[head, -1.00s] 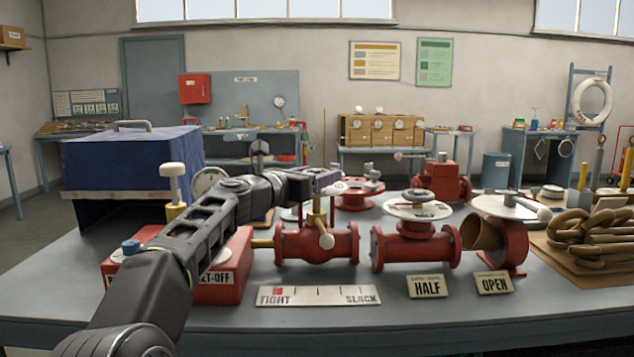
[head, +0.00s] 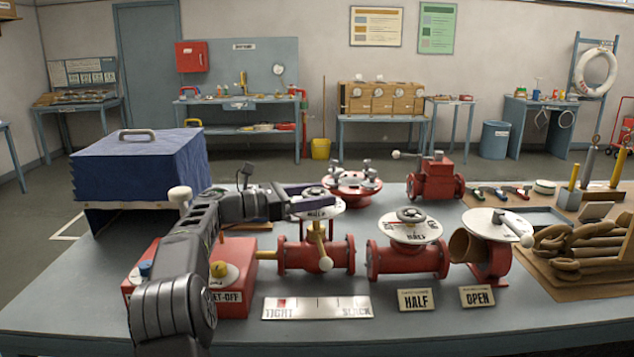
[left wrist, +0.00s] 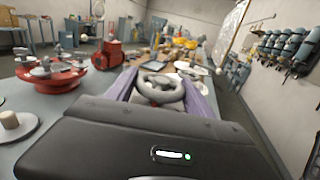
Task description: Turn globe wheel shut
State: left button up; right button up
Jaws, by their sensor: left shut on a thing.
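A red valve (head: 297,257) stands left of centre on the bench, with a pale marked dial (head: 322,227) on top and a yellow lever with a white ball in front. My left gripper (head: 322,197) reaches in from the left above this dial. In the left wrist view, its purple fingers lie on both sides of a grey handwheel (left wrist: 158,91) and are shut on it. The arm and fingers hide part of the wheel in the head view. My right gripper is not in view.
To the right stand a red valve with a HALF card (head: 416,299) and one with an OPEN card (head: 477,297). A TIGHT–SLACK strip (head: 316,308) lies in front. A blue-covered box (head: 140,165) is at left. Thick brown chain (head: 580,245) lies at right.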

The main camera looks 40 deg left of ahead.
aim_at(318, 190)
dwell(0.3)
pick_arm(q)
jog(key=o, duration=1.4)
jog(key=shift+c, duration=0.2)
notch_tip(318, 190, up, 10)
jog(key=shift+p, duration=1.05)
